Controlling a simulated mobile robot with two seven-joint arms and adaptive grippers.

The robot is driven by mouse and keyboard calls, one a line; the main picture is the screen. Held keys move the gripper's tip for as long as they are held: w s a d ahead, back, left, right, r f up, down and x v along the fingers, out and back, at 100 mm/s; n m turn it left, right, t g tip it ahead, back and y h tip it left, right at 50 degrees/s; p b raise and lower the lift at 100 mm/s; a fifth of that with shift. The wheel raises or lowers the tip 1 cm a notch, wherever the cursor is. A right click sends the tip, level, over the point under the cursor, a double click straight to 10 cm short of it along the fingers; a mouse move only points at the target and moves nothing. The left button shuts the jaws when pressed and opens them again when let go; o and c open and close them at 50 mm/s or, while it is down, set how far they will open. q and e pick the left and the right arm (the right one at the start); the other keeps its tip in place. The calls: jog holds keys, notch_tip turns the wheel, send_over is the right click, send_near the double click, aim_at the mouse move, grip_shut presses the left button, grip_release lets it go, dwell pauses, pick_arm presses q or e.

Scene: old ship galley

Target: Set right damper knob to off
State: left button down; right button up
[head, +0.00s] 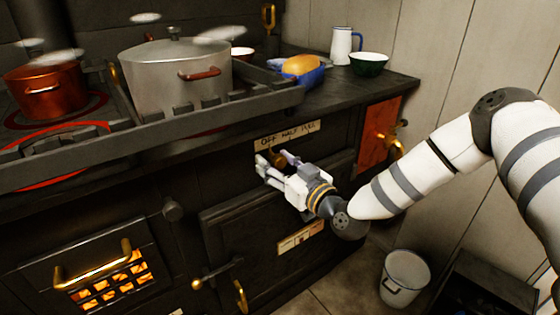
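The right damper knob (278,158) is a small brass-coloured knob on the dark stove front, under a pale label plate (287,135) that reads "OFF HALF FULL". My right gripper (275,163) is at the knob, with its fingers spread to either side of it. I cannot tell whether the fingers touch it. The gripper hides much of the knob, so its pointing direction does not show. My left gripper is not in view.
A grey pot (175,80) and a copper pot (47,90) stand on the stove top behind a rail. An oven door (285,240) lies below my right gripper. A brass tap (392,140) is to its right. A white bucket (405,278) stands on the floor.

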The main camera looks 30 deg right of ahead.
jog(key=shift+d, duration=0.15)
jog(key=s, duration=1.2)
jog(key=shift+d, duration=0.45)
